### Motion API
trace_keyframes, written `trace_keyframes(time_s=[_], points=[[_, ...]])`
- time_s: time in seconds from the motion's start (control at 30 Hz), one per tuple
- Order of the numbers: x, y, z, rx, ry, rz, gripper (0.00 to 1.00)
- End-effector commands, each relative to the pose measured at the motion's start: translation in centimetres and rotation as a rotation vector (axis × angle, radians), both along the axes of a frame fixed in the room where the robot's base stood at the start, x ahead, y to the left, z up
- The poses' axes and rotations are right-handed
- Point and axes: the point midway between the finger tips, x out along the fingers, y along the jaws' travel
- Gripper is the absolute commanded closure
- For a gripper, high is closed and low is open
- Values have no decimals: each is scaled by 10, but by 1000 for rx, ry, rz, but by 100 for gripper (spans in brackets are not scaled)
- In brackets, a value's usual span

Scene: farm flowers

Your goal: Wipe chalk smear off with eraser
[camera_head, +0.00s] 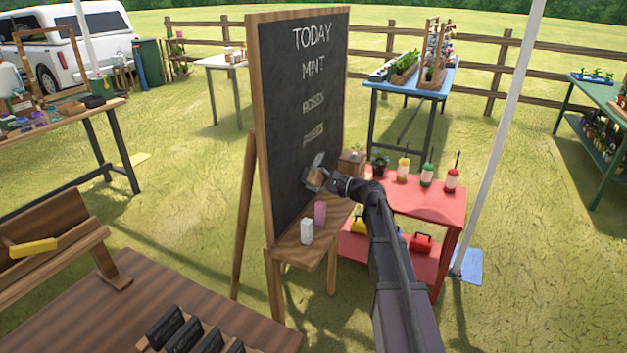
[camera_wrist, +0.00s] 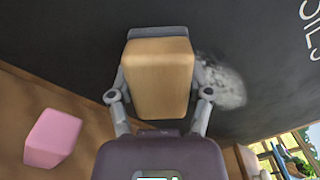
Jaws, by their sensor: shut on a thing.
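The chalkboard (camera_head: 300,90) stands upright in a wooden frame, with "TODAY", "MINT" and fainter lines written on it. My gripper (camera_head: 318,178) is at the lower part of the board. In the wrist view my gripper (camera_wrist: 160,85) is shut on the eraser (camera_wrist: 158,75), a tan block with a grey pad on its far end. The pad is at or very near the board; I cannot tell if it touches. The whitish chalk smear (camera_wrist: 224,84) shows just right of the eraser, partly hidden behind the gripper's finger.
A wooden ledge (camera_head: 290,258) below the board holds a white block (camera_head: 307,231) and a pink block (camera_head: 320,213). The red table (camera_head: 440,200) with bottles stands right of the board, close to my arm. A pale pole (camera_head: 500,130) rises farther right.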

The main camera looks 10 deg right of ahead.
Motion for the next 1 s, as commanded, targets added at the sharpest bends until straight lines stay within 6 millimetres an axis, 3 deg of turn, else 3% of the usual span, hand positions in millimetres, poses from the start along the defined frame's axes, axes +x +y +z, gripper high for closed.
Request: trace_keyframes(time_s=[0.5,1.0], points=[[24,-20,0,1,0,-1,73],[27,-22,0,1,0,-1,73]])
